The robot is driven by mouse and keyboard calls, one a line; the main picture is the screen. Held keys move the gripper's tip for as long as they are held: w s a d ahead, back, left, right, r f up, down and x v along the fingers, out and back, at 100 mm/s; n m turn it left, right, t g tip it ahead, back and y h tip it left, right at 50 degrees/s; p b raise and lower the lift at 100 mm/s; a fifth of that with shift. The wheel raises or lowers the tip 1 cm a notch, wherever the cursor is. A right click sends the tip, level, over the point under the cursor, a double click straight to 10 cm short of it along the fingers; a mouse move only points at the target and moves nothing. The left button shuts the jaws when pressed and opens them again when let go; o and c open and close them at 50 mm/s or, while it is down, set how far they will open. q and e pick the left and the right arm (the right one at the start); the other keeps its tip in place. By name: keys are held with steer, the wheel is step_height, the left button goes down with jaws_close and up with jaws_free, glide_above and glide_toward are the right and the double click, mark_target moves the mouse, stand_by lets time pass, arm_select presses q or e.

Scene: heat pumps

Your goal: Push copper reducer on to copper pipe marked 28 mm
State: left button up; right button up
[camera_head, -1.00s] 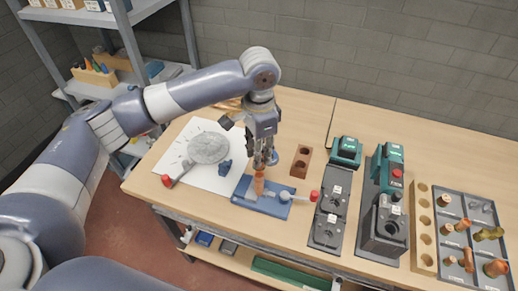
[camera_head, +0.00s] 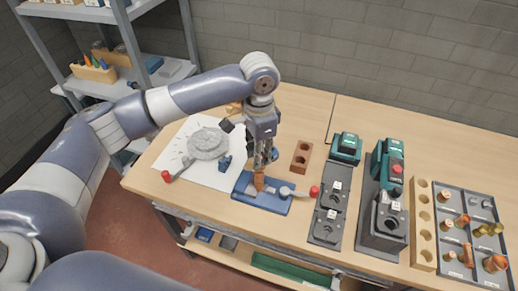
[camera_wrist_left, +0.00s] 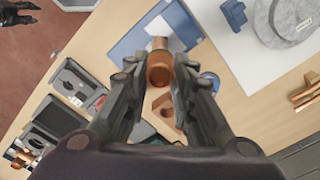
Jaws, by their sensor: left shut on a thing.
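My left gripper (camera_head: 262,165) points down above the blue clamp (camera_head: 272,204) on the table. It is shut on the copper reducer (camera_wrist_left: 159,75), whose open round end faces the wrist camera. A copper pipe (camera_wrist_left: 158,44) stands in the clamp just beyond the reducer in the wrist view. In the head view the copper (camera_head: 259,181) shows as one short piece under the fingers. I cannot tell how far the reducer is over the pipe, and no 28 mm mark is readable. A dark gripper (camera_wrist_left: 15,12), seemingly my right, shows partly at the wrist view's corner.
The clamp has a red-knobbed handle (camera_head: 314,191) on its right. A brown block with holes (camera_head: 301,157) stands behind it. Green-and-black tools (camera_head: 386,190) and a grey tray of copper fittings (camera_head: 451,213) are at right. A white sheet with a grey disc (camera_head: 207,143) lies left.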

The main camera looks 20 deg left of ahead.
arm_select(q)
steer(key=shift+f, duration=0.4)
steer(key=shift+p, duration=0.65)
stand_by(0.7)
steer(key=shift+f, duration=0.4)
steer(key=shift+s+f+b, duration=0.1)
steer(key=shift+f+b, duration=0.2)
steer(key=shift+f, duration=0.45)
steer(key=o, duration=1.1)
steer(key=shift+f, duration=0.1)
